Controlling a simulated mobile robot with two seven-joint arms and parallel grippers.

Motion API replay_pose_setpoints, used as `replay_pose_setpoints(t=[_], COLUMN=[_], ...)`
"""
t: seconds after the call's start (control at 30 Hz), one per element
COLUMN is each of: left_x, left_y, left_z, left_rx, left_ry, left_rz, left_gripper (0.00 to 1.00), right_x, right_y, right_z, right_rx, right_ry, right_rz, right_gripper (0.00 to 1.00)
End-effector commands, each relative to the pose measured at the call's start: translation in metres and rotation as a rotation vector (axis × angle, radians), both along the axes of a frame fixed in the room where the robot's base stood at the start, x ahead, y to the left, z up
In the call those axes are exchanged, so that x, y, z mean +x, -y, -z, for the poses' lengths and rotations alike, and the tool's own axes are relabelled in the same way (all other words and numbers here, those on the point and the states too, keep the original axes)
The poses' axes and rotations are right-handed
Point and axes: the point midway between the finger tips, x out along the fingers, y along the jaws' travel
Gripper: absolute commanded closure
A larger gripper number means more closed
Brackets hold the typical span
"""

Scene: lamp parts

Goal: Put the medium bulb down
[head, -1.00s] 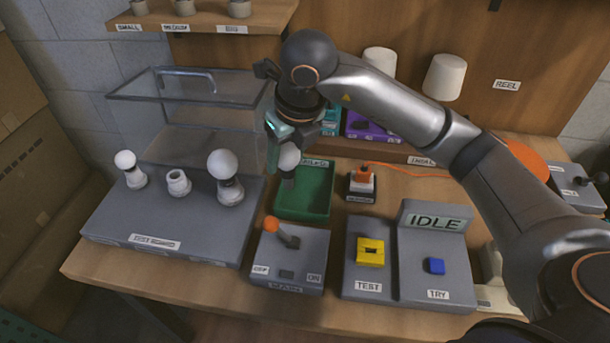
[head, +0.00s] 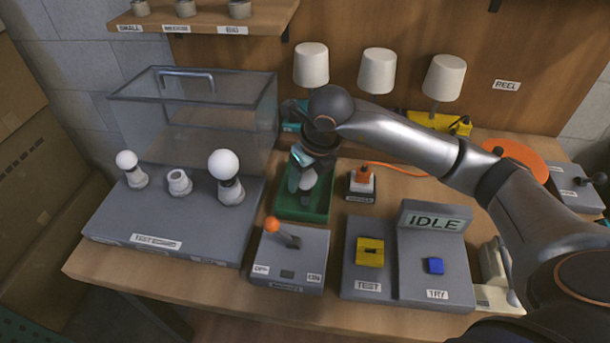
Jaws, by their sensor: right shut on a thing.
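My right gripper (head: 306,176) is over the green tray (head: 288,206) and is shut on the medium bulb (head: 308,181). The bulb hangs with its pale glass near the fingers and its grey base downward, inside the tray's outline. I cannot tell whether the base touches the tray floor. The fingers hide part of the bulb. My left gripper is not in view.
The test board (head: 110,215) at left bears a small bulb (head: 126,160), an empty middle socket (head: 179,182) and a big bulb (head: 223,165). A switch box with an orange-knobbed lever (head: 271,224) stands in front of the tray. An orange-topped block (head: 363,178) is right of it.

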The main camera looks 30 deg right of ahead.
Motion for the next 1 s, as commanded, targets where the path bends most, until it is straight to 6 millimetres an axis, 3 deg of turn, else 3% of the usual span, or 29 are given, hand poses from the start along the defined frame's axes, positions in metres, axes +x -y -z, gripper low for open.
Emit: replay_pose_setpoints(t=[0.07,0.1,0.37,0.73,1.0], left_x=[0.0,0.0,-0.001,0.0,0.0], left_y=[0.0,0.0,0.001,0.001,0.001], left_z=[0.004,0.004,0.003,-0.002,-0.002], left_rx=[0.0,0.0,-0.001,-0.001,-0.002], left_ry=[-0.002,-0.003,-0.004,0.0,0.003], left_rz=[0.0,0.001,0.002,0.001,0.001], left_gripper=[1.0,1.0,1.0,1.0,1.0], right_x=[0.0,0.0,0.0,0.0,-0.015], right_y=[0.0,0.0,0.0,0.0,0.002], right_z=[0.004,0.004,0.002,-0.004,-0.055], right_rx=[0.0,0.0,0.0,0.0,0.001], right_ry=[0.0,0.0,0.0,0.001,0.006], right_rz=[0.0,0.0,0.0,0.0,0.0], right_gripper=[0.84,0.43,0.13,0.13,0.13])
